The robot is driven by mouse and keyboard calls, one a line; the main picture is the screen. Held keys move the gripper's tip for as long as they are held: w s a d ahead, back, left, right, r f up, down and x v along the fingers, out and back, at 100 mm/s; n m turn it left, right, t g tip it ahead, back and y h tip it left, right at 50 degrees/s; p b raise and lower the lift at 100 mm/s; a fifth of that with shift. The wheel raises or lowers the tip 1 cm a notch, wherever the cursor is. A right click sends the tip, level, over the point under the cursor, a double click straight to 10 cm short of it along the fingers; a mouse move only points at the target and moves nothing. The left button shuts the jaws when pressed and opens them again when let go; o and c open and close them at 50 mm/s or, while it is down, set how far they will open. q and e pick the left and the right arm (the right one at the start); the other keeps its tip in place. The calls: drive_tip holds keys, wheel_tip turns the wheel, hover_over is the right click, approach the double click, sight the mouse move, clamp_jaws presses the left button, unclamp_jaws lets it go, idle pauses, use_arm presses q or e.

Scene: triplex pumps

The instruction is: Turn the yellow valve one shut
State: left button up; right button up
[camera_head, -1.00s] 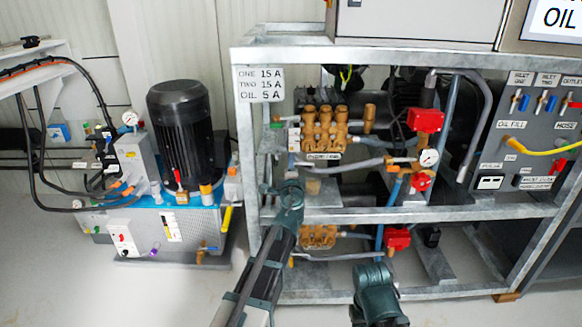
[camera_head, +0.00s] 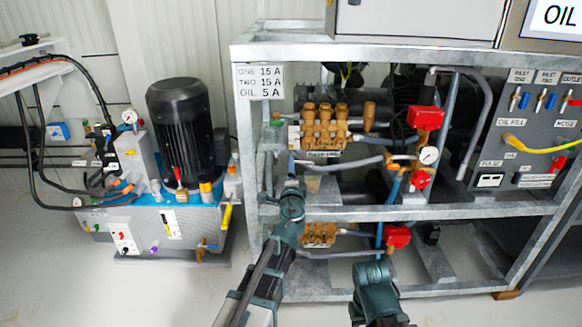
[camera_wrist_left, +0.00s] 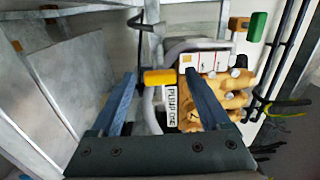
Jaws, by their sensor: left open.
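In the left wrist view a yellow valve handle (camera_wrist_left: 160,77) lies crosswise between the two fingers of my left gripper (camera_wrist_left: 160,74). The gripper is open. The handle is nearer the right finger, and I cannot tell whether they touch. A "PUMP ONE" label (camera_wrist_left: 171,107) is just below the handle, beside the brass pump (camera_wrist_left: 220,95). In the head view my left arm reaches up to the rack by the brass pump (camera_head: 324,127), but the gripper fingers are not discernible there. Part of my right arm is at the bottom centre, with no fingers visible.
The grey metal rack (camera_head: 400,213) has rails and posts close around the pump. A green handle (camera_wrist_left: 257,27) sits at the pump's far end in the wrist view. Hoses and a red box (camera_head: 425,118) are to the right. A black motor unit (camera_head: 180,120) stands left.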

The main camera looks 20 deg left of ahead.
use_arm(q)
drive_tip(key=v, duration=0.9)
